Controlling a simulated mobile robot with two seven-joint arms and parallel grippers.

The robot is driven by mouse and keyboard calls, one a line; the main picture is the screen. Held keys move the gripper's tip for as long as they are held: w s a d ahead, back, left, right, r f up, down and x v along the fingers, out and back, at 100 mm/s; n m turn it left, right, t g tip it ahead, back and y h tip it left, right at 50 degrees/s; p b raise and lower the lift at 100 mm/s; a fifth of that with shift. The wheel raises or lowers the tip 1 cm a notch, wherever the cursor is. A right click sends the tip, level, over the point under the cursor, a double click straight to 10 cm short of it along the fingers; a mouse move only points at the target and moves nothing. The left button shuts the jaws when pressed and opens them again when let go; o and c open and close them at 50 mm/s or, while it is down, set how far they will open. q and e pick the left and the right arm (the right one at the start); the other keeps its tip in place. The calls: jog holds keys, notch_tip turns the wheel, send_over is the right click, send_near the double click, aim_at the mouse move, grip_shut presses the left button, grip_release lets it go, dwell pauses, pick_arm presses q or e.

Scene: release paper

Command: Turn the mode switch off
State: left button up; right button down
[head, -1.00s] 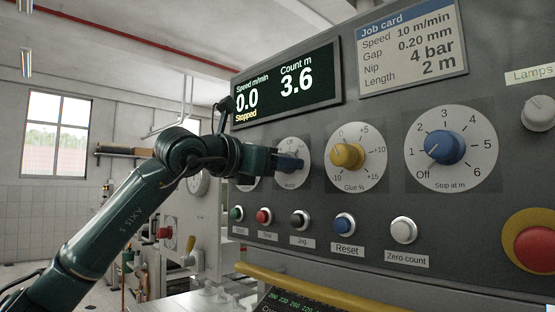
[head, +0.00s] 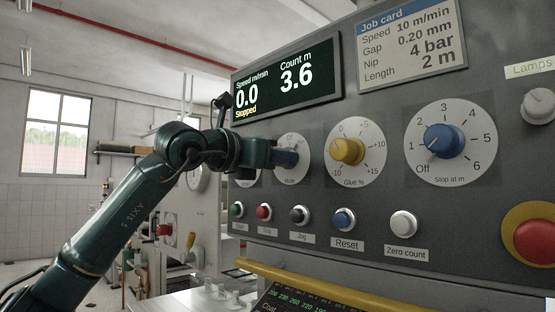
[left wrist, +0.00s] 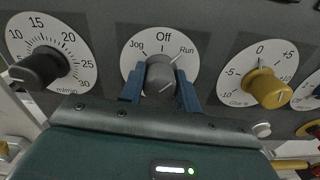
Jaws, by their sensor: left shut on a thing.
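The mode switch is a grey knob (left wrist: 160,74) on a white round dial (left wrist: 134,58) marked Jog, Off and Run. In the left wrist view its pointer appears to lean right of Off, towards Run. My left gripper (left wrist: 160,88) has its blue fingers on both sides of the knob, shut on it. In the head view the left gripper (head: 287,158) covers most of the knob, and the edge of the mode dial (head: 292,139) shows around the fingers. My right gripper is not in view.
The black speed knob (left wrist: 38,70) is left of the mode dial, and the yellow glue knob (head: 347,151) is right of it. The blue stop knob (head: 443,140) is farther right. Push buttons, including blue Reset (head: 344,219), line the panel below. A yellow rail (head: 330,288) runs beneath.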

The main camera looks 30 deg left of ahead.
pick_arm(q)
jog(key=n+b, duration=0.1)
jog(key=n, duration=0.2)
jog(key=shift+b, duration=0.4)
jog(key=shift+n+b, duration=0.35)
jog(key=shift+n, duration=0.55)
jog(key=shift+n+b, duration=0.35)
jog(key=shift+n, duration=0.65)
jog(key=shift+a+r+n, duration=0.1)
jog(key=shift+n, duration=0.5)
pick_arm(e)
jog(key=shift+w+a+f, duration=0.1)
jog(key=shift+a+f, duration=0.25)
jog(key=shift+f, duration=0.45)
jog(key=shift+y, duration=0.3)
pick_arm(q)
jog(key=o, duration=1)
